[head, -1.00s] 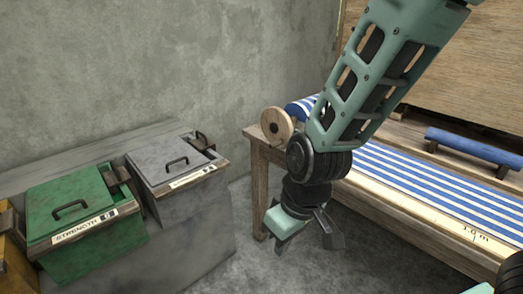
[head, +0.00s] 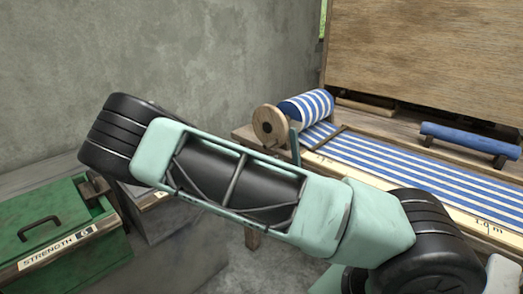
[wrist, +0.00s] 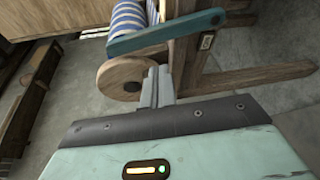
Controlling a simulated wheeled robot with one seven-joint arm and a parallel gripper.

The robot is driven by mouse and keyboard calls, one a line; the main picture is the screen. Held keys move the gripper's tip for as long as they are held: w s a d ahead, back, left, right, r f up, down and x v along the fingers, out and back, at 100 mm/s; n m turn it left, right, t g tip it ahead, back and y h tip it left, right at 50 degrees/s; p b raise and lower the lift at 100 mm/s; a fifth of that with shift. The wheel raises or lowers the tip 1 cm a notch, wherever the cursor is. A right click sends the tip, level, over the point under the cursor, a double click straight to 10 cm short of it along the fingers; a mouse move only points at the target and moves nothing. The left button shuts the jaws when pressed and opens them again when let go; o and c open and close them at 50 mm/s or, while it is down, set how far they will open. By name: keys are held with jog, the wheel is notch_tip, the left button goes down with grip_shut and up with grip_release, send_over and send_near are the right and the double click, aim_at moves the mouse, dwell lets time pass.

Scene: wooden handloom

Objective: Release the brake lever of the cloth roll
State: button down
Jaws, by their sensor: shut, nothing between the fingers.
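The cloth roll (head: 307,107), striped blue and white, lies at the back left of the loom with a wooden end disc (head: 270,125). A blue-green brake lever (head: 295,145) shows beside the disc, partly hidden by my arm. In the wrist view the lever (wrist: 165,33) crosses above my fingers, with the disc (wrist: 125,78) to their left and the striped cloth roll (wrist: 127,17) behind it. My gripper (wrist: 157,80) is shut and empty, its fingertips close to the disc and lever. I cannot tell whether they touch. The gripper is hidden in the head view.
Striped cloth (head: 410,170) runs along the loom bed. A blue padded bar (head: 470,140) lies to the right. A green bin (head: 50,220) and a grey bin (head: 150,197) stand at left by the wall. Wooden frame legs (wrist: 250,78) lie right of my fingers.

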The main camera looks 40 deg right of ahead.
aim_at(296, 157)
jog(key=shift+w+d+r+n+h, duration=0.1)
jog(key=shift+w+r+n+h, duration=0.2)
jog(key=shift+w+r+h, duration=0.3)
jog(key=shift+r, duration=0.15)
jog(key=x, duration=1)
jog(key=shift+w+p, duration=0.2)
jog(key=shift+p, duration=0.25)
jog(key=shift+s, duration=0.1)
